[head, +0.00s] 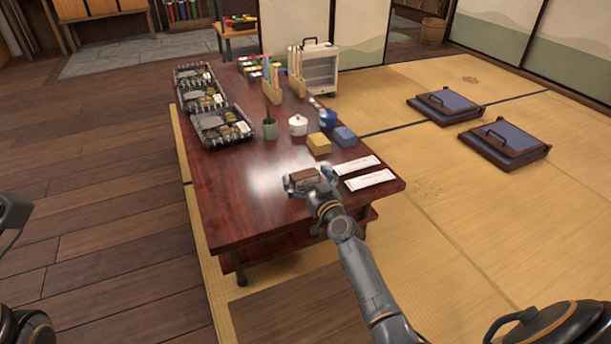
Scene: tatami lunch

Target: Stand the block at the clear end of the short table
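The low dark-red table (240,208) runs away from me, and its near end is bare on the left and middle. A small brown block (304,176) is at the near end, between the fingers of my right gripper (307,182). The fingers sit on both sides of it and look closed on it. The gripper hides part of the block, and I cannot tell whether its underside touches the table top. My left gripper is not in view; only dark parts of my own body show at the left edge.
Two white paper packets (369,180) lie right of the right gripper. A yellow box (319,144), a blue box (344,136) and a white lidded pot (298,125) stand behind it. Clear-lidded food trays (222,127) line the left edge. Floor cushions (504,143) lie on the tatami.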

